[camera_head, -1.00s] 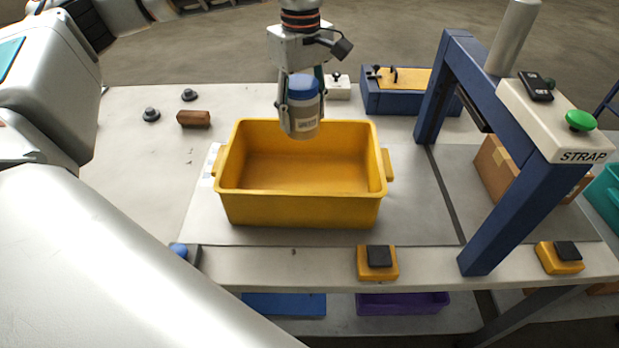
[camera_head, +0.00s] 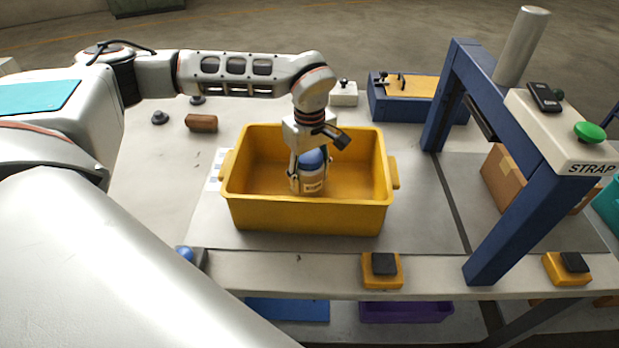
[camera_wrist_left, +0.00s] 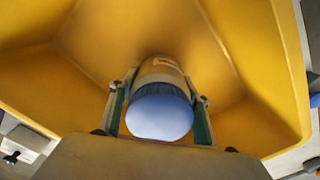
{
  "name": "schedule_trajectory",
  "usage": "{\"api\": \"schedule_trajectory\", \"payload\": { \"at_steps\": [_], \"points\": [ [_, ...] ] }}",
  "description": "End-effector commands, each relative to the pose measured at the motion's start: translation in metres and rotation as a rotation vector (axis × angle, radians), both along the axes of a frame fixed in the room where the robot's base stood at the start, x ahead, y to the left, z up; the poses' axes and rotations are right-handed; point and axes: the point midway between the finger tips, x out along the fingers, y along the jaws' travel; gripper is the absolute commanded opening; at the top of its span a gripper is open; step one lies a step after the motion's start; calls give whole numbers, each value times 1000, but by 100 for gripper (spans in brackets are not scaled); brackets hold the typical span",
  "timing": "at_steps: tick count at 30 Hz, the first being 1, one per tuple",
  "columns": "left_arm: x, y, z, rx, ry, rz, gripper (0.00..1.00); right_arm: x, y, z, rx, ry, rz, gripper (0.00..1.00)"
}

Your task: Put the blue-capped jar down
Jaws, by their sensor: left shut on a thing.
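Whether the jar's base touches the bin floor cannot be told. My right gripper is not in view.
A blue strapping frame (camera_head: 520,210) marked STRAP stands right of the bin, with a cardboard box (camera_head: 508,175) behind its near post. A brown block (camera_head: 201,122) and dark knobs lie to the left. A blue fixture (camera_head: 400,100) is behind. Yellow switch boxes (camera_head: 382,271) line the front edge.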

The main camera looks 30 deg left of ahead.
Motion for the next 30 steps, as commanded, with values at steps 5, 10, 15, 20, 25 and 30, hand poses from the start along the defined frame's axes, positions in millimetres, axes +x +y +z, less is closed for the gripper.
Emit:
{"api": "schedule_trajectory", "payload": {
  "at_steps": [5,10,15,20,25,30],
  "points": [
    [1,0,-11,-1,-3,0,21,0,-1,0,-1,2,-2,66],
    [1,0,-11,-1,-3,0,21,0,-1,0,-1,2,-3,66],
    [0,0,-15,0,0,0,55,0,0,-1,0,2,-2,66],
    [0,0,-14,0,-1,0,64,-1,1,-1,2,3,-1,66],
    [0,0,-14,0,-1,0,64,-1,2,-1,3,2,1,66],
    [1,0,-6,-1,-4,0,64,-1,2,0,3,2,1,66]
  ]
}}
